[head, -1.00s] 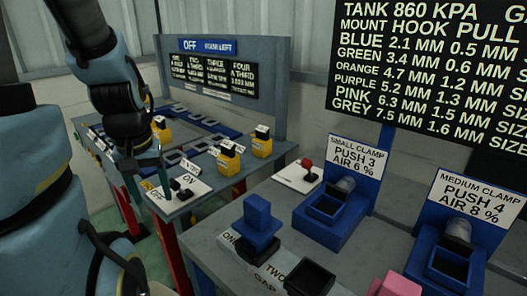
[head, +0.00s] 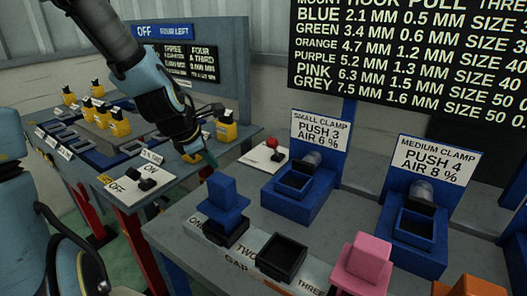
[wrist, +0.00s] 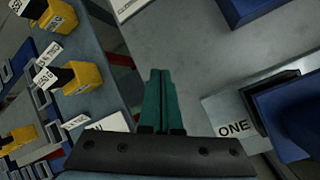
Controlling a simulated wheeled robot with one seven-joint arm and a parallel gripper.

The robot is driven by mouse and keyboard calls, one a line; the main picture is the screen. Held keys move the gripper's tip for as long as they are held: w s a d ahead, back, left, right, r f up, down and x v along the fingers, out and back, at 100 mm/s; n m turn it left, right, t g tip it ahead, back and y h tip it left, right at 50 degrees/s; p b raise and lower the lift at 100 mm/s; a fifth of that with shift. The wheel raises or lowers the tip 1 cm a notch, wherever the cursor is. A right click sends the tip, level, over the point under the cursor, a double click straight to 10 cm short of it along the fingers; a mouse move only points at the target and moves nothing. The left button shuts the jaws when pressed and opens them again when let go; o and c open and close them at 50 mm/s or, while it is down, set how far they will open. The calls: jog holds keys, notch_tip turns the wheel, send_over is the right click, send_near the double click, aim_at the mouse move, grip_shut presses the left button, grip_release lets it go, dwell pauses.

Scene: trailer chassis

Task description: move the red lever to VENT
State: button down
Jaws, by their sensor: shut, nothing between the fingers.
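The red lever (head: 271,142) shows as a red knob on a white plate (head: 258,158), at the back left of the near grey bench in the head view. Lettering on that plate is too small to read, so I cannot tell its position. My gripper (head: 209,160) is left of the lever, apart from it, near the bench's left edge. In the wrist view its green fingers (wrist: 161,78) are together and empty. The lever's knob does not show there; a white plate (wrist: 126,8) shows only partly at the top edge.
A blue block (head: 228,208) stands in the ONE socket, with an empty black socket (head: 277,256) beside it. The small clamp (head: 292,188) stands right of the lever. A second bench with yellow blocks (head: 118,122) and an ON/OFF switch plate (head: 133,190) is at left.

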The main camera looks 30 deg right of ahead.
aim_at(274, 149)
jog(key=d+r+n+h+b, duration=0.1)
jog(key=d+r+n+h, duration=0.1)
jog(key=d+n, duration=0.5)
jog(key=shift+s+d, duration=0.2)
jog(key=shift+d, duration=0.5)
jog(key=x, duration=1)
jog(key=shift+w+d+r+p, duration=0.1)
jog(key=shift+d+r+p, duration=0.1)
jog(key=shift+p, duration=0.1)
jog(key=shift+w+d+r+p, duration=0.25)
jog(key=shift+d+r+p, duration=0.15)
jog(key=shift+d, duration=0.05)
jog(key=shift+w+d+r+p, duration=0.3)
jog(key=shift+d+r+p, duration=0.05)
jog(key=shift+d+r, duration=0.1)
jog(key=shift+w+d+r, duration=0.15)
jog(key=shift+w+d, duration=0.25)
jog(key=shift+d, duration=0.15)
